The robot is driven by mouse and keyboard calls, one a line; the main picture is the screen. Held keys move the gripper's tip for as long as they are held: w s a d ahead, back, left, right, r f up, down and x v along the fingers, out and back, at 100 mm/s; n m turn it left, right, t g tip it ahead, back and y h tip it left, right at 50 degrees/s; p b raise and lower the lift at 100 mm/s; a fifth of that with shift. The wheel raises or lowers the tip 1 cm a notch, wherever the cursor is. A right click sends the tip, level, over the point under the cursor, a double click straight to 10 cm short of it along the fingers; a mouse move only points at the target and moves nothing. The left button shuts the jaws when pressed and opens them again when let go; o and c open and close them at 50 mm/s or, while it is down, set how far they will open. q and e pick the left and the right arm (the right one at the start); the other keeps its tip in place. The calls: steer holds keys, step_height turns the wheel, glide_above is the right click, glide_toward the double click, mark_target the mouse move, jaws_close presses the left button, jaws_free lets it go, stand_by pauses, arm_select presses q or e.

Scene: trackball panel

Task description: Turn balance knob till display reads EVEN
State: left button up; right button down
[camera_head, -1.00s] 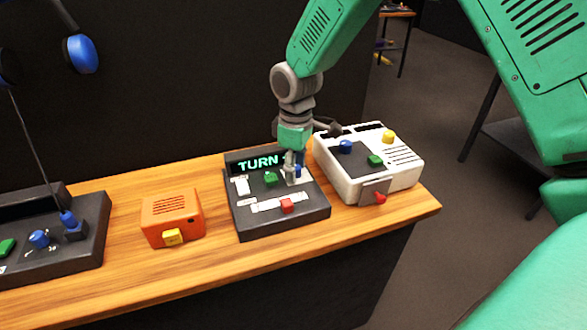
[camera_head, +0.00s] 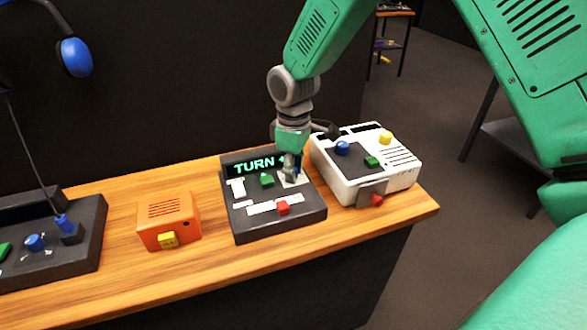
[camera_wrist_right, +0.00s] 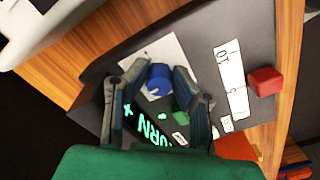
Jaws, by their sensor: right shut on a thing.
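The black panel (camera_head: 243,227) sits on the wooden bench. Its display (camera_head: 255,163) reads TURN in green letters, followed by a mark partly hidden by my gripper. The blue balance knob (camera_wrist_right: 159,77) stands on a white label on the panel. My right gripper (camera_head: 291,174) comes down onto it from above and mostly hides it in the head view. In the right wrist view, the two fingers (camera_wrist_right: 160,83) are shut on the knob, one on each side. A green button (camera_head: 267,180) and a red slider cap (camera_head: 283,208) are on the same panel. My left gripper is out of view.
A white device (camera_head: 405,178) with coloured knobs stands close to the panel's right. An orange box (camera_head: 168,214) with a yellow button is to its left. Another dark panel (camera_head: 75,262) lies at far left. Bare bench (camera_head: 220,262) shows along the front edge.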

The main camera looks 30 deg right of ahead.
steer(key=shift+w+r+m+p, duration=0.25)
steer(key=shift+m+p, duration=0.55)
steer(key=shift+p, duration=0.3)
steer(key=shift+w+r+m+p, duration=0.1)
steer(key=shift+r+m+p, duration=0.1)
steer(key=shift+m+p, duration=0.75)
steer(key=shift+f+m+p, duration=0.15)
steer(key=shift+m+p, duration=1.5)
steer(key=shift+m, duration=0.1)
steer(key=c, duration=1.4)
jaws_free()
steer(key=shift+w, duration=0.1)
steer(key=shift+c, duration=0.2)
steer(key=shift+o, duration=0.4)
steer(key=shift+f, duration=0.15)
steer(key=shift+s, duration=0.2)
